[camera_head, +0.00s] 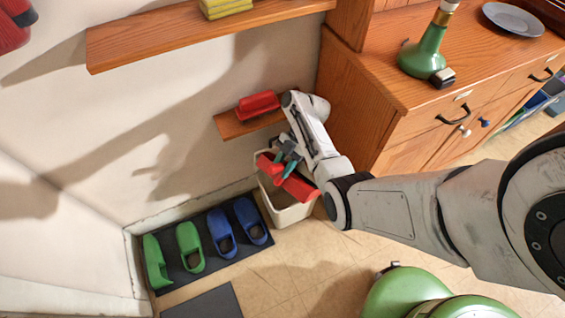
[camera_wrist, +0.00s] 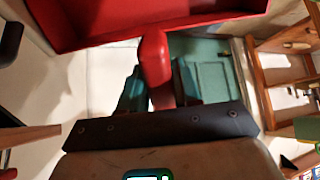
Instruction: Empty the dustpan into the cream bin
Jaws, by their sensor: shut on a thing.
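The red dustpan (camera_head: 299,188) is in my gripper (camera_head: 287,160), whose teal fingers are shut on its handle. The pan hangs over the mouth of the cream bin (camera_head: 290,215), which stands on the floor against the wall, beside the wooden cabinet. The dustpan looks tilted, and I cannot tell what lies in it. In the wrist view, the red handle (camera_wrist: 155,65) runs between the two fingers of my gripper (camera_wrist: 158,88), and the pan (camera_wrist: 150,20) fills the top. The bin's inside is mostly hidden by the dustpan.
A small wooden shelf (camera_head: 227,126) above the bin holds a red object (camera_head: 257,104). A dark mat (camera_head: 200,268) with green and blue shoes lies left of the bin. The wooden cabinet (camera_head: 345,100) stands close on the right, with a green bottle (camera_head: 425,55) on top.

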